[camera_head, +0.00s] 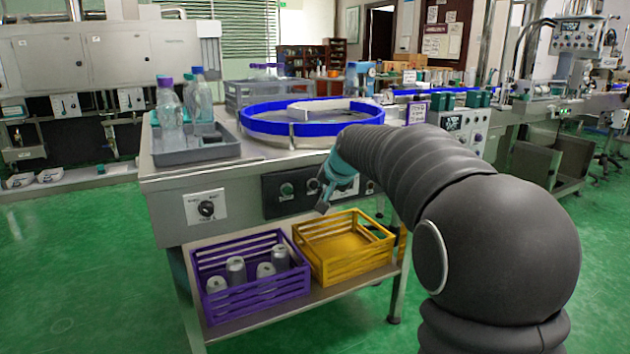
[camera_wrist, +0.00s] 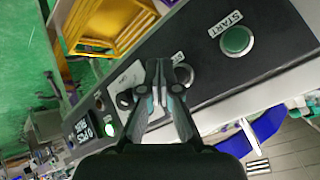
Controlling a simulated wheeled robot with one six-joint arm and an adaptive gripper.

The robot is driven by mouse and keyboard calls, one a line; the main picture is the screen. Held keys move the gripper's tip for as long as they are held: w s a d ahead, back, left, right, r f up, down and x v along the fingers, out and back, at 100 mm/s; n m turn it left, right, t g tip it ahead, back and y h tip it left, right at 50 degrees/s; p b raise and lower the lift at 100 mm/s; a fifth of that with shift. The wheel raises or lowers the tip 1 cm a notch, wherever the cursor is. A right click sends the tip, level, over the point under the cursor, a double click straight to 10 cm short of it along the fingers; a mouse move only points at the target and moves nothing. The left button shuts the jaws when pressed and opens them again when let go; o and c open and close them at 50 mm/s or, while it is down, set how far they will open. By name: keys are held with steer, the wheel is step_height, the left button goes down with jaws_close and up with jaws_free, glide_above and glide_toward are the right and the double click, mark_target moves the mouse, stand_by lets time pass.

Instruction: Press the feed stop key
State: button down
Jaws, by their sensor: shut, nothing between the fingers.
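The black key panel (camera_head: 275,205) is on the front of the steel table; it fills the middle of the wrist view (camera_wrist: 205,62). A green round key (camera_wrist: 237,40) labelled START sits on it; in the head view it is the left key (camera_head: 286,189). Beside it is a dark round key (camera_wrist: 184,74) with a pale ring, its small label partly hidden by my finger, so I cannot read it. My gripper (camera_wrist: 161,66) is shut and empty, its tips in front of the panel by this dark key. Contact cannot be told. In the head view my gripper (camera_head: 323,206) hangs before the panel.
A purple crate (camera_head: 255,293) with grey cans and a yellow crate (camera_head: 345,270) stand on the shelf below. A rotary switch (camera_head: 206,208) is left of the panel. A blue-rimmed round table (camera_head: 270,128) and a grey tray (camera_head: 190,156) with bottles are on top.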

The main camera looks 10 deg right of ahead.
steer(key=shift+w+a, duration=0.2)
steer(key=shift+w, duration=0.35)
stand_by(1.1)
steer(key=shift+w+a+p, duration=0.1)
steer(key=shift+w+p, duration=0.3)
steer(key=shift+w+a, duration=0.15)
steer(key=shift+w, duration=0.2)
stand_by(0.8)
steer(key=shift+s+d+b, duration=0.25)
steer(key=shift+s+b, duration=0.05)
steer(key=shift+s, duration=0.5)
steer(key=shift+s+d+b, duration=0.25)
steer(key=shift+s+b, duration=0.2)
steer(key=shift+s, duration=0.35)
steer(key=shift+s+d+b, duration=0.3)
steer(key=shift+s+b, duration=0.2)
steer(key=shift+s, duration=0.25)
steer(key=shift+s+d+b, duration=0.25)
steer(key=shift+s+b, duration=0.2)
steer(key=shift+s, duration=0.35)
